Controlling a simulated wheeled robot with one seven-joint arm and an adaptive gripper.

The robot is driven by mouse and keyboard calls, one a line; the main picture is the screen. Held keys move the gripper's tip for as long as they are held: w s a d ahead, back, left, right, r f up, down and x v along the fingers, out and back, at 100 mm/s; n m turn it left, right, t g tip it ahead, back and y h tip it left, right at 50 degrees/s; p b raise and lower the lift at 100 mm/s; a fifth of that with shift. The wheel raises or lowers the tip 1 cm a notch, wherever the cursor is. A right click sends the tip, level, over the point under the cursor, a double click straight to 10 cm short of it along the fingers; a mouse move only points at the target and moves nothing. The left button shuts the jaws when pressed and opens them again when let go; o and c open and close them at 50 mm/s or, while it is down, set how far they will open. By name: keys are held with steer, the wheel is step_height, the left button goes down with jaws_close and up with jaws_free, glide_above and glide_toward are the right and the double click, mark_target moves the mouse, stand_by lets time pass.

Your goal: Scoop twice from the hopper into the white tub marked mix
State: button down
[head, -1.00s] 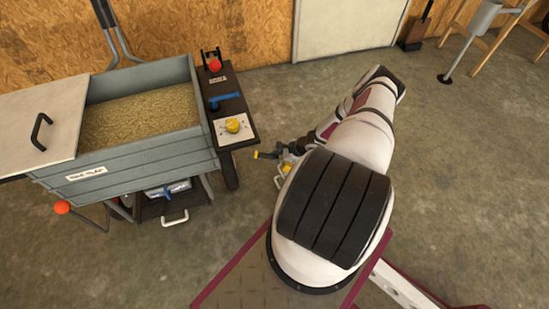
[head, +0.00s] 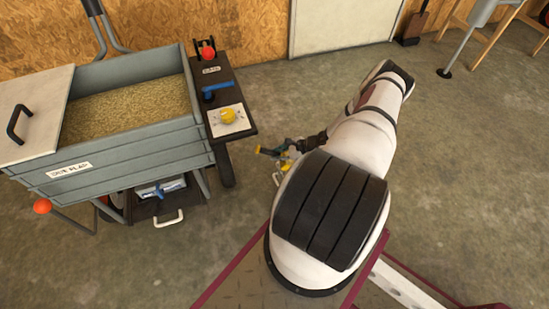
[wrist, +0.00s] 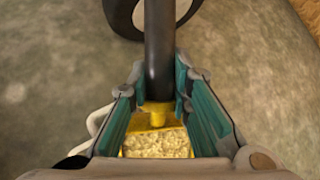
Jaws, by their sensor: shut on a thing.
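The grey hopper (head: 140,140) stands at left in the head view, its open part showing a bed of tan flaky feed (head: 130,108). A pale lid (head: 35,110) with a black handle lies over its left end. My gripper (wrist: 160,85) is shut on the black handle of a scoop (wrist: 159,50). The scoop's yellow bowl holds pale flakes (wrist: 157,145) below the fingers. In the head view my gripper (head: 284,153) is right of the hopper, clear of it, partly hidden by my arm. No white tub shows in these frames.
A dark side panel with a red knob (head: 208,53), blue lever (head: 217,90) and yellow knob (head: 228,116) adjoins the hopper's right side. A red ball on a rod (head: 42,206) juts out at front left. Open concrete floor (head: 480,170) lies to the right.

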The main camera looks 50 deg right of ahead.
steer(key=shift+s+d+r+m+t+y+b, duration=0.1)
steer(key=shift+s+d+r+t+y+b, duration=0.15)
steer(key=shift+r+t+b, duration=0.3)
steer(key=shift+s+d+r+m+t+y+b, duration=0.1)
steer(key=shift+s+d+r+t+y+b, duration=0.2)
steer(key=shift+b, duration=0.3)
steer(key=shift+s+d+r+m+t+y+b, duration=0.15)
steer(key=shift+r+t+y+b, duration=0.15)
steer(key=shift+r+b, duration=0.25)
steer(key=s+d+r+m+t+y+b, duration=0.1)
steer(key=s+d+r+t+y+b, duration=0.2)
steer(key=b, duration=0.5)
steer(key=shift+s+d+r+t+b, duration=0.35)
steer(key=shift+s+r+t, duration=0.15)
steer(key=shift+s+t, duration=0.4)
steer(key=shift+w, duration=0.15)
steer(key=shift+r, duration=0.15)
step_height(320, 180, up, 7)
steer(key=p, duration=0.4)
steer(key=shift+p, duration=0.4)
stand_by(0.3)
